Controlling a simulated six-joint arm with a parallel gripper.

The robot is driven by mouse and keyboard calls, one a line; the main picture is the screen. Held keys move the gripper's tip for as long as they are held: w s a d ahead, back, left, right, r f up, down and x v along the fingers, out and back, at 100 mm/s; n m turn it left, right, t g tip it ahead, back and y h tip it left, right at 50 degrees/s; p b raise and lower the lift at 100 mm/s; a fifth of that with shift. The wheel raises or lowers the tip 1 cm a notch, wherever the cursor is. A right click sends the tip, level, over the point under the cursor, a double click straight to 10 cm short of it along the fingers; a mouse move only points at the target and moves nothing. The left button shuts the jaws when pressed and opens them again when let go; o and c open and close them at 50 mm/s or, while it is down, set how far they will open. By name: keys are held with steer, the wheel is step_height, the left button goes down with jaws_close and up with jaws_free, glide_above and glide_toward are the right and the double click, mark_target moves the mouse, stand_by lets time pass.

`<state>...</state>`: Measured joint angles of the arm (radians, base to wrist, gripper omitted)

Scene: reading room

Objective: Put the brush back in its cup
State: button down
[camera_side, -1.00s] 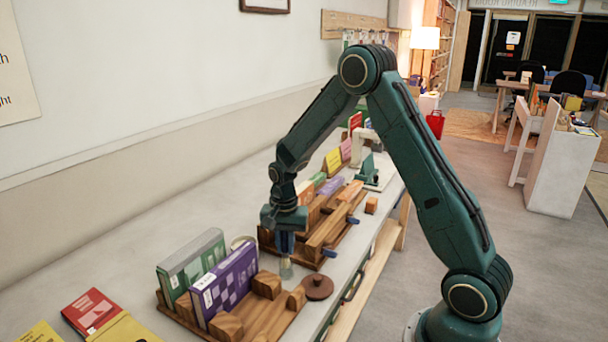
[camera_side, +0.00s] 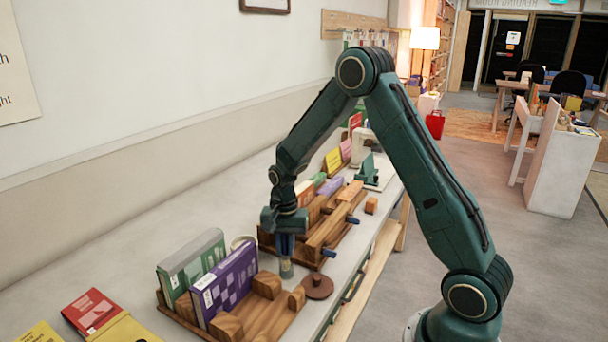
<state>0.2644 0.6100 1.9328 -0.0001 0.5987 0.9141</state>
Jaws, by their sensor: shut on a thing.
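My gripper (camera_side: 286,246) points straight down over the bench, between the book stand and the wooden rack. It is shut on a slim thing, which I take to be the brush (camera_side: 286,269); only its pale lower end shows below the fingers. That end is close to the bench top, and I cannot tell whether it touches. A pale round rim (camera_side: 242,241), perhaps the cup, shows just left of my gripper, behind the purple book. The books hide most of it, and the held thing is apart from it in the picture.
A wooden stand (camera_side: 262,318) with green and purple books (camera_side: 228,285) is at front left. A round brown lid (camera_side: 318,286) lies close to the gripper's right. A wooden rack (camera_side: 318,240) with blocks stands behind. The bench (camera_side: 130,235) is clear along the wall.

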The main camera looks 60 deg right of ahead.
steer(key=shift+f, duration=0.95)
stand_by(1.6)
steer(key=c, duration=1.3)
jaws_free()
steer(key=shift+r, duration=4.5)
